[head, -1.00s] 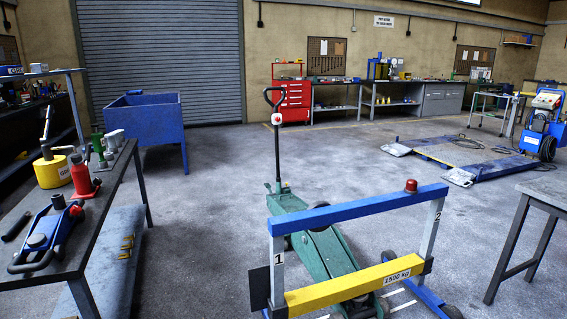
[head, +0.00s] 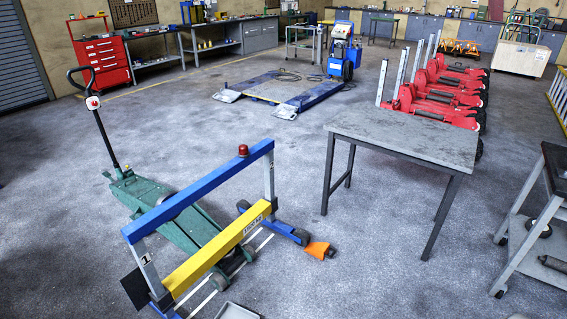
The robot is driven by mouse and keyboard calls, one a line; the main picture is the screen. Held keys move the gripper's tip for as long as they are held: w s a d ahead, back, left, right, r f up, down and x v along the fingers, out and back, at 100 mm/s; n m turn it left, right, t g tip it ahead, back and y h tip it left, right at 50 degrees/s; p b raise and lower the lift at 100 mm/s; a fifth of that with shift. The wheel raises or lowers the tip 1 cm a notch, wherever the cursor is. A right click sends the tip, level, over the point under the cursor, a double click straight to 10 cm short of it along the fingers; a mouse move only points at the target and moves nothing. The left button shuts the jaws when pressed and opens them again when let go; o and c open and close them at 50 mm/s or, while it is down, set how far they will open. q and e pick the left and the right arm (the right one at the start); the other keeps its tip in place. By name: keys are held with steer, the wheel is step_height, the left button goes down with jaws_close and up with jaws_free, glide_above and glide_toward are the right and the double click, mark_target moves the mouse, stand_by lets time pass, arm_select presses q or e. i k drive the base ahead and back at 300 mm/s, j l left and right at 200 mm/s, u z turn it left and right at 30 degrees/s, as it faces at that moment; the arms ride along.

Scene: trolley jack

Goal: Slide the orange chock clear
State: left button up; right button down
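The orange chock (head: 320,250) lies on the grey floor in the head view, right of the blue and yellow frame. A small dark part shows at its right end. It sits close by the frame's dark wheel (head: 301,237); I cannot tell whether they touch. The frame (head: 205,187) has a blue top bar, a yellow lower bar and a red knob on top. The green trolley jack (head: 160,207) stands on the floor partly under the frame, its black handle (head: 102,125) leaning up to the left. Neither of my grippers is in view.
A grey table (head: 405,135) stands behind and right of the chock. A trolley (head: 545,215) is at the right edge, and red machines (head: 440,90) stand beyond the table. Open floor lies right of the chock, below the table.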

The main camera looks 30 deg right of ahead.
mark_target(320, 250)
steer(key=z, duration=1.35)
